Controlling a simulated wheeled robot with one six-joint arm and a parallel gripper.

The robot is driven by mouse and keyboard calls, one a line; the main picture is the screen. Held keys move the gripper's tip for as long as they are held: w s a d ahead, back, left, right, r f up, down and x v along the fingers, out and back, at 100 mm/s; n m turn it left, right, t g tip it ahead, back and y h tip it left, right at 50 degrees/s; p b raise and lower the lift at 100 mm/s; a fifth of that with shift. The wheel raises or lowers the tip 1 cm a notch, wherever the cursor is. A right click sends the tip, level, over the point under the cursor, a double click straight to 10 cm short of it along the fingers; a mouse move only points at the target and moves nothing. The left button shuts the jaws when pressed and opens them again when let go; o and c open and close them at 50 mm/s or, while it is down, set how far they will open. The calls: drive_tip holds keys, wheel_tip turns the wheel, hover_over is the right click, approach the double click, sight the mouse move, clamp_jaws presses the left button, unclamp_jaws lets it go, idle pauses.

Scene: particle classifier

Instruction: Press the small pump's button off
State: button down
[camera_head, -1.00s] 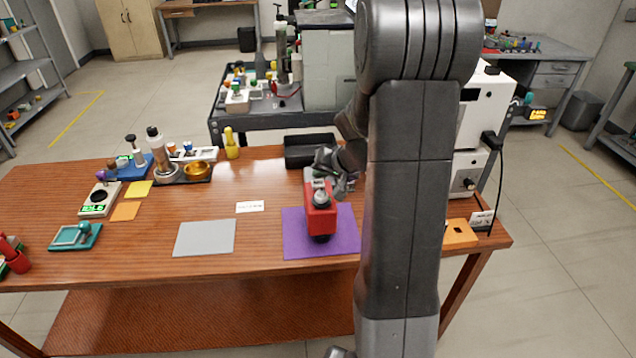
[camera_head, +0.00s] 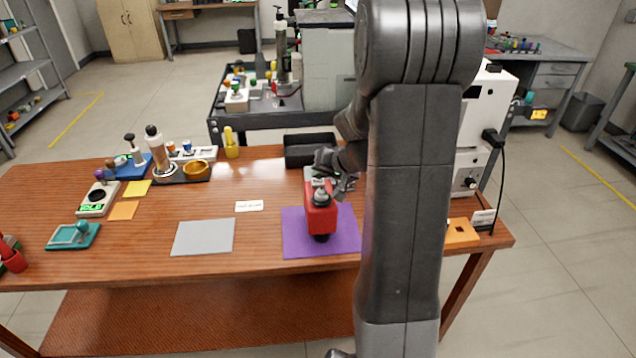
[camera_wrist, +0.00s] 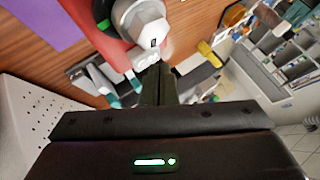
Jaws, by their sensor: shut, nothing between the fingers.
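A red device with a grey top, which appears to be the small pump (camera_head: 320,217), stands on a purple mat (camera_head: 294,242) on the wooden table. In the wrist view its red body (camera_wrist: 92,12) is at the top, with a round grey-white knob (camera_wrist: 137,18) and a bit of green beside it. My gripper (camera_head: 328,172) is at the top back of the device. In the wrist view my gripper (camera_wrist: 157,68) is shut and empty, its tips close to a pale part below the knob. I cannot tell whether they touch, and no button is clearly visible.
A black tray (camera_head: 310,160) lies just behind the device. A grey mat (camera_head: 203,237) lies to the left, with a white card (camera_head: 249,206) between. The table's front middle is clear.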

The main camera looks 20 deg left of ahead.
sight(321, 183)
drive_tip(key=shift+f+b, duration=0.85)
drive_tip(key=shift+b, duration=0.2)
idle(0.9)
drive_tip(key=shift+r+p, duration=0.85)
drive_tip(key=shift+r, duration=0.45)
drive_tip(key=shift+r+p, duration=1.55)
drive_tip(key=shift+r, duration=1)
drive_tip(key=shift+f, duration=0.2)
drive_tip(key=shift+f+b, duration=0.55)
drive_tip(key=shift+f, duration=0.1)
drive_tip(key=p, duration=0.3)
